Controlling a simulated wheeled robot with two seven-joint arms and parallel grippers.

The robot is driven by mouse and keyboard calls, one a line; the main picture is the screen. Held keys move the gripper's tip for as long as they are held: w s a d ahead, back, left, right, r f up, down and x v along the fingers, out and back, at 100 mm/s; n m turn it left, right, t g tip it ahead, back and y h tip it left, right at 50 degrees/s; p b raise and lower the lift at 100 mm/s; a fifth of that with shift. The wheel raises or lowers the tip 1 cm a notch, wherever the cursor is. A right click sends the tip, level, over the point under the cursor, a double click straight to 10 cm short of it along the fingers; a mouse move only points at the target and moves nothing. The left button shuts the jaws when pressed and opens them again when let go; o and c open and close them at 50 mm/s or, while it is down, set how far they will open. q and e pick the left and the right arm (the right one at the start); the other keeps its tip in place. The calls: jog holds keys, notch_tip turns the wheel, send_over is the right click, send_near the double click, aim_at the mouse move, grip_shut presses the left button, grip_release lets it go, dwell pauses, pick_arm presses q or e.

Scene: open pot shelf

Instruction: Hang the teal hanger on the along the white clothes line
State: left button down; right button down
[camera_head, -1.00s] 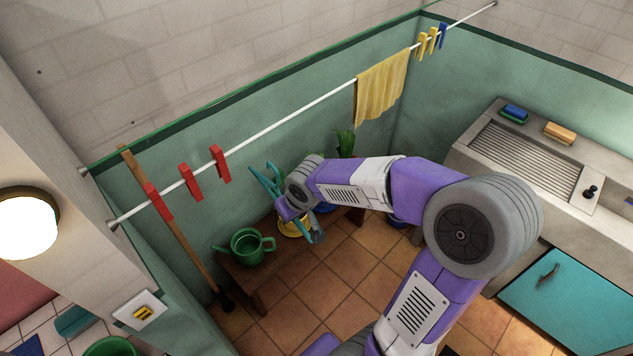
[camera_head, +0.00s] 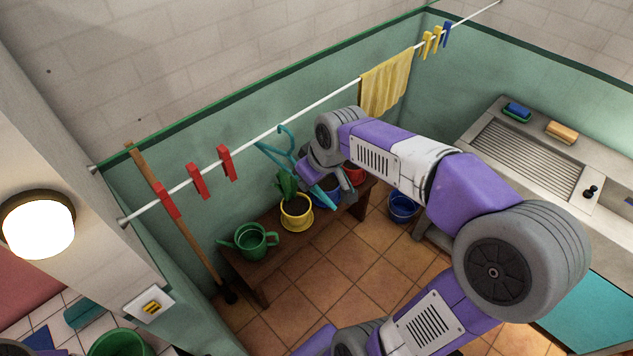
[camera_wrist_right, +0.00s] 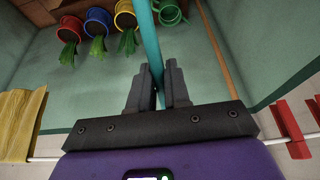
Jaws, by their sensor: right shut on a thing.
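The teal hanger (camera_head: 271,152) is in my right gripper (camera_head: 303,172), between the red pegs and the yellow cloth in the head view. Its hook points up and its top meets the white clothes line (camera_head: 318,105) in the picture. I cannot tell whether the hook is over the line or only in front of it. In the right wrist view, my right gripper (camera_wrist_right: 160,92) is shut on a teal bar of the hanger (camera_wrist_right: 150,40). The clothes line (camera_wrist_right: 48,159) passes behind the gripper's body there. My left gripper is not in view.
Red pegs (camera_head: 198,181) are on the line to the left. A yellow cloth (camera_head: 385,83) and several pegs (camera_head: 427,45) are to the right. Below stands a wooden bench (camera_head: 262,268) with a green watering can (camera_head: 253,241) and pots. The line between red pegs and cloth is otherwise clear.

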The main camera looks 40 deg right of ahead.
jog(key=shift+w+a+p, duration=0.2)
jog(key=shift+w+p, duration=0.45)
jog(key=shift+w, duration=2.1)
jog(key=shift+f+b, duration=1.05)
jog(key=shift+f, duration=0.2)
jog(key=c, duration=1)
grip_release()
jog(key=p+v, duration=0.1)
jog(key=v, duration=0.6)
jog(key=shift+s+r, duration=0.1)
jog(key=shift+r, duration=0.25)
